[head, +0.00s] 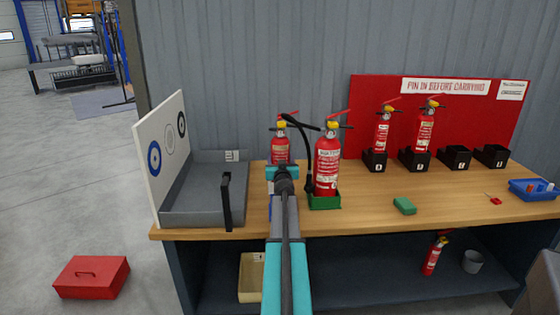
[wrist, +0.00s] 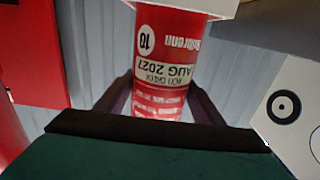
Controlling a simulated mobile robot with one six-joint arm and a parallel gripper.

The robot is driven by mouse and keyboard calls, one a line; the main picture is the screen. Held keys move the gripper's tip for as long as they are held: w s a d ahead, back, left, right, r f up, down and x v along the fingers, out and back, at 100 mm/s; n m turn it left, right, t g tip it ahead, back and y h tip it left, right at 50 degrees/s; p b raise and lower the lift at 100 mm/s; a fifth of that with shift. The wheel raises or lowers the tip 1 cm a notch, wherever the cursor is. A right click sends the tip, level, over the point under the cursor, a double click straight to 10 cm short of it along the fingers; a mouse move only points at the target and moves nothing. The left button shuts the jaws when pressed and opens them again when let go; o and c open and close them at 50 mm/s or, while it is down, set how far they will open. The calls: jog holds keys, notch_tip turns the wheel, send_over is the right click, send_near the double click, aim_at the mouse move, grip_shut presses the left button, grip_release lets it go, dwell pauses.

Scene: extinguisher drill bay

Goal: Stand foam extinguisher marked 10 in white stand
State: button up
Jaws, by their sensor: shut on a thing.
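The red foam extinguisher marked 10 (wrist: 170,60) fills the middle of the wrist view, its label upside down. In the head view the extinguisher (head: 281,148) is upright behind my gripper (head: 283,174), which is shut around its body. In the wrist view the dark fingers of my gripper (wrist: 163,98) lie on both sides of it. A white edge (wrist: 222,9), apparently the white stand, overlaps the extinguisher's lower end. Whether the base rests on the stand's floor cannot be seen. In the head view my arm hides the stand.
Close to the right, another extinguisher (head: 327,168) with a black hose stands in a green stand (head: 325,203). A grey tray (head: 200,208) and a white target board (head: 162,160) are to the left. A green block (head: 404,206) lies right, with bare wood around it.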

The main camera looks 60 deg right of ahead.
aim_at(281, 155)
dwell(0.4)
dwell(0.4)
jog(key=o, duration=1.7)
jog(key=shift+a+r, duration=0.1)
jog(key=shift+c, duration=0.2)
jog(key=shift+o, duration=0.3)
jog(key=shift+s+f, duration=0.1)
jog(key=shift+f, duration=0.35)
jog(key=shift+r+p, duration=1.6)
jog(key=shift+r, duration=0.55)
jog(key=shift+s+a, duration=0.35)
jog(key=shift+a, duration=0.2)
jog(key=r+p+v, duration=0.1)
jog(key=p+v, duration=0.1)
jog(key=v, duration=1.2)
jog(key=shift+a, duration=0.25)
jog(key=shift+s+r, duration=0.1)
jog(key=shift+r, duration=0.05)
jog(key=shift+r, duration=0.15)
